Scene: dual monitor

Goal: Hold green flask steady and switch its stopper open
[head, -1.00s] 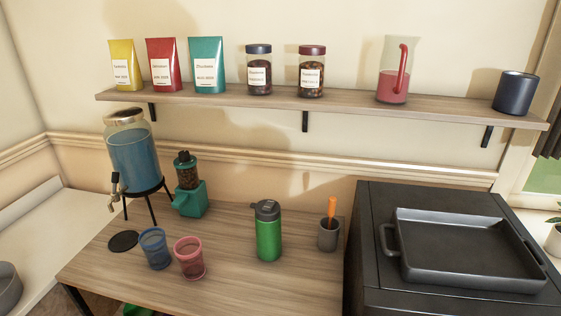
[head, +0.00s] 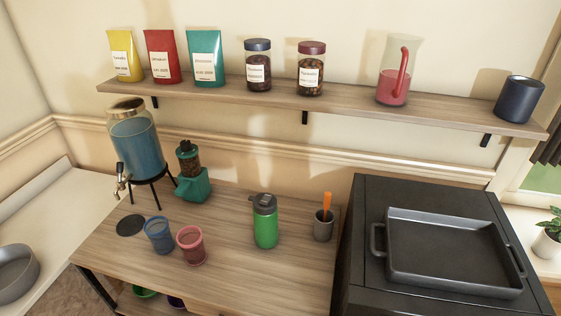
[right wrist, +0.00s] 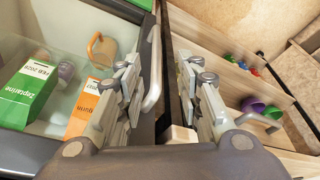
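The green flask (head: 265,228) stands upright on the wooden table in the head view. Its dark grey lid with the stopper (head: 264,203) is on top; I cannot tell whether the stopper is open. Neither gripper shows in the head view. In the right wrist view my right gripper (right wrist: 163,75) is open, its two fingers apart with nothing held between them. The flask does not show in that view. My left gripper is in no view.
A blue cup (head: 158,236) and a pink cup (head: 191,246) stand left of the flask, a grey holder with an orange handle (head: 323,228) to its right. A black appliance with a tray (head: 450,255) fills the right. A drink dispenser (head: 137,150) stands at the back left.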

